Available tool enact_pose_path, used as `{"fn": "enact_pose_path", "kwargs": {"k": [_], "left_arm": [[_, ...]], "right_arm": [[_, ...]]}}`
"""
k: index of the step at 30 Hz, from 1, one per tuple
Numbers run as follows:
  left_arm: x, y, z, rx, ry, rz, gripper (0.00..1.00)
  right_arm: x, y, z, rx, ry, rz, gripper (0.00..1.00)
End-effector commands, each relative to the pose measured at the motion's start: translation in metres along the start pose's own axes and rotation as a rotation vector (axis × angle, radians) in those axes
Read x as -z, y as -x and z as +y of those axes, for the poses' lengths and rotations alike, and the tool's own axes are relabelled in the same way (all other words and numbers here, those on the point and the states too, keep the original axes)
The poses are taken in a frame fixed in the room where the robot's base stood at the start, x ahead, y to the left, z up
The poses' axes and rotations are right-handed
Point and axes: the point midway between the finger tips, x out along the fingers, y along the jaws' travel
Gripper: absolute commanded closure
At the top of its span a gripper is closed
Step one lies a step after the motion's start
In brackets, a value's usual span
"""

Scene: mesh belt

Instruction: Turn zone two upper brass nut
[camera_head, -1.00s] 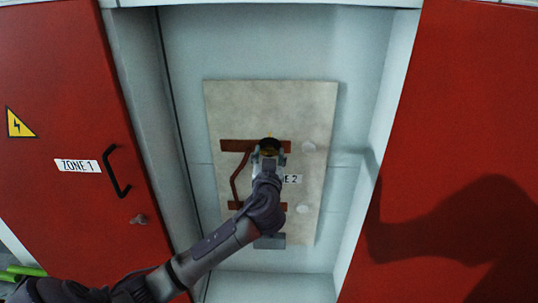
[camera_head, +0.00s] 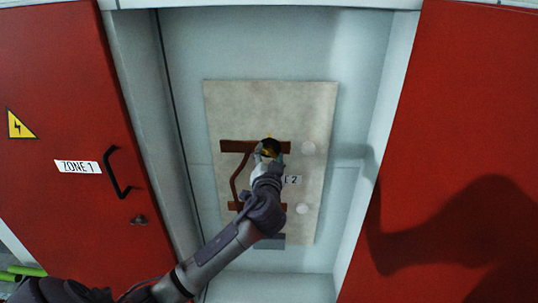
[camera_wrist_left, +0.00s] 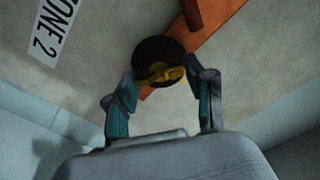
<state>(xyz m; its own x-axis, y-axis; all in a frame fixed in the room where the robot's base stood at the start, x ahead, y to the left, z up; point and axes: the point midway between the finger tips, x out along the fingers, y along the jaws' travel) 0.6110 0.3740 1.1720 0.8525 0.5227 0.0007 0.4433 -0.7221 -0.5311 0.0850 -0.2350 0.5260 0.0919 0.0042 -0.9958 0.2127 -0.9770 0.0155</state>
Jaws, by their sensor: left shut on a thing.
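The upper brass nut (camera_head: 269,149) sits on a dark round base on the upper copper bar (camera_head: 237,146) of the zone 2 panel. In the left wrist view the brass nut (camera_wrist_left: 161,75) is yellow, with a black disc (camera_wrist_left: 155,52) behind it. My left gripper (camera_head: 268,154) is at the nut and shut on it, with one finger on each side in the left wrist view (camera_wrist_left: 160,80). The gripper hides part of the nut in the head view. My right gripper is not in view.
The beige panel (camera_head: 318,120) carries a lower copper bar (camera_head: 236,205), a copper pipe (camera_head: 237,182), two pale round knobs (camera_head: 308,147) and a partly covered zone 2 label (camera_head: 292,180). Red doors (camera_head: 60,120) flank the recess; the left has a black handle (camera_head: 115,172).

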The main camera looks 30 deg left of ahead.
Motion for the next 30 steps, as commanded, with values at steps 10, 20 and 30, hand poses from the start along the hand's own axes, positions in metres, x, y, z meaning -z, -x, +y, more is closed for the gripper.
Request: {"fn": "enact_pose_path", "kwargs": {"k": [10,20,30], "left_arm": [[0.000,0.000,0.000,-0.001,-0.329,-0.004,0.81],[0.001,0.000,0.000,-0.001,-0.637,-0.004,0.81],[0.000,0.000,0.001,-0.002,-0.876,-0.002,0.81]], "right_arm": [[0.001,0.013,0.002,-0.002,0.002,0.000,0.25],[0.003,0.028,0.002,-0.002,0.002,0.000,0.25],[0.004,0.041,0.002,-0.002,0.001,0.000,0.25]]}}
